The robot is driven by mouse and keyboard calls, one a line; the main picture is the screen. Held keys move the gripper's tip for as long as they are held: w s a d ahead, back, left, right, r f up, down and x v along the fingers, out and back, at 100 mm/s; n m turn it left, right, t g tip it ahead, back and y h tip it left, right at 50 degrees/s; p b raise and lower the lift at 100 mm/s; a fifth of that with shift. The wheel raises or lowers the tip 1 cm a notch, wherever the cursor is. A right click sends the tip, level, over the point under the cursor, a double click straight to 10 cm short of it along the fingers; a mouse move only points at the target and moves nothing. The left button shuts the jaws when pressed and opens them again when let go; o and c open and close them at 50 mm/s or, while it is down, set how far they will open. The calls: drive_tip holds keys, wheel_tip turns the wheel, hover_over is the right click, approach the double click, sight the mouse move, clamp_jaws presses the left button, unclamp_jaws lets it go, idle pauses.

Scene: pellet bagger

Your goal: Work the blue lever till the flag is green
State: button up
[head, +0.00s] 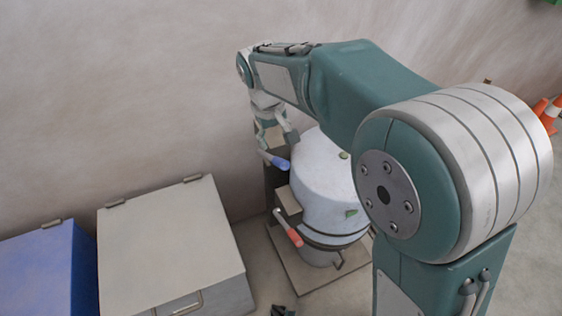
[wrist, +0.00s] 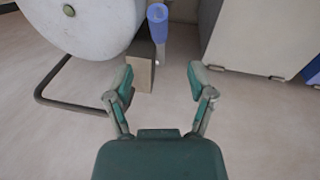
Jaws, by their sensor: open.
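The blue lever (head: 275,160) sticks out at the left of a pale rounded drum (head: 322,172), just below my gripper (head: 278,144). In the wrist view the lever (wrist: 157,24) is upright in the picture, beyond the gap between the fingers of my gripper (wrist: 161,80). The fingers are spread with nothing between them, and seem apart from the lever. A small green piece (head: 352,213) shows on the drum's side; I cannot tell whether it is the flag.
A red-handled lever (head: 288,229) is lower on the same machine. A beige lidded box (head: 165,240) and a blue box (head: 40,268) stand to the left. Orange cones (head: 549,112) are at far right. A dark bent tube (wrist: 45,88) runs below the drum.

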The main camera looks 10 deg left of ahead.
sight(281, 160)
drive_tip(key=shift+w, duration=0.1)
drive_tip(key=f, duration=0.3)
drive_tip(key=d+f, duration=0.1)
drive_tip(key=f, duration=0.3)
drive_tip(key=w+f, duration=0.1)
drive_tip(key=f, duration=0.2)
drive_tip(key=shift+d+f, duration=0.2)
drive_tip(key=shift+f, duration=0.05)
clamp_jaws()
